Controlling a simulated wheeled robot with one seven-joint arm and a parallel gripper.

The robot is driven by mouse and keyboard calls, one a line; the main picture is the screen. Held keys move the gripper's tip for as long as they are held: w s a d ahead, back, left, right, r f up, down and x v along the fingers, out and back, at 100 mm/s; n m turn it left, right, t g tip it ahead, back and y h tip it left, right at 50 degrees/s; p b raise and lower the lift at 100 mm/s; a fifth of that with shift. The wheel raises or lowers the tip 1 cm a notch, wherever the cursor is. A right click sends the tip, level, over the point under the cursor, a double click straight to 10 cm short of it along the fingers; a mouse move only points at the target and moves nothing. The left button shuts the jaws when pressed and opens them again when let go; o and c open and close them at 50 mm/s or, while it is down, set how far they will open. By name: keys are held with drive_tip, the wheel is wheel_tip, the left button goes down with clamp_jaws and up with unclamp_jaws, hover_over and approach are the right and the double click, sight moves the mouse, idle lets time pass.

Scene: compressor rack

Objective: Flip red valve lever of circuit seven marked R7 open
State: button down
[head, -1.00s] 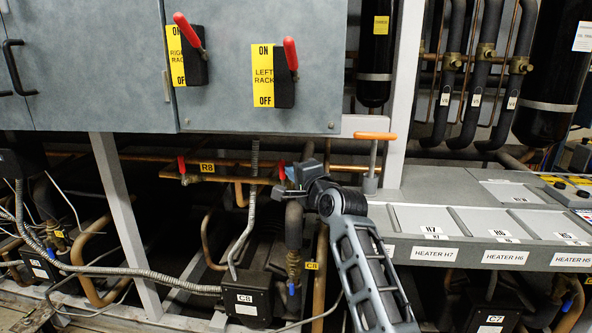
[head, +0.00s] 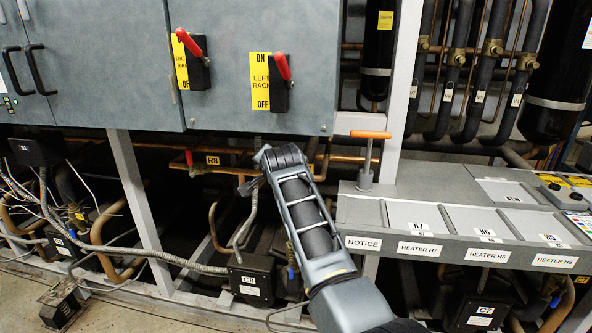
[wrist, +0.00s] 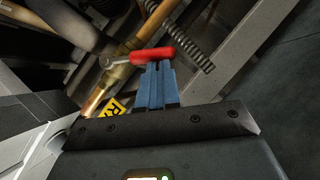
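In the wrist view a red lever handle (wrist: 153,55) lies across just beyond the tips of my gripper (wrist: 158,66), on a copper pipe fitting. The blue fingers are together, with only a thin slit between them and nothing seen held. The tips are at or very near the handle; I cannot tell whether they touch. A yellow tag (wrist: 117,106) shows an R, with its number hidden by the gripper body. In the head view my arm covers this lever and most of my gripper, which is below the large cabinet.
Another red lever (head: 189,158) stands beside the yellow R8 tag (head: 212,160). The grey cabinet (head: 225,115) with two red-handled switches is above. An orange-handled post (head: 371,135) and the heater shelf (head: 440,247) are to the right of my arm. Copper pipes and conduit crowd the space below.

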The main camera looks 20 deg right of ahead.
drive_tip(key=a+f+n+g+h+b, duration=0.1)
drive_tip(key=b, duration=0.1)
drive_tip(key=w+a+f+n+g+h+b, duration=0.1)
drive_tip(key=b, duration=0.1)
drive_tip(key=a+f+n+g+h+b, duration=0.1)
drive_tip(key=b, duration=0.1)
drive_tip(key=shift+w+f+n+h, duration=0.3)
drive_tip(key=shift+w+f+n, duration=0.05)
drive_tip(key=shift+w+n, duration=0.05)
drive_tip(key=shift+a+b, duration=0.1)
drive_tip(key=shift+b, duration=0.3)
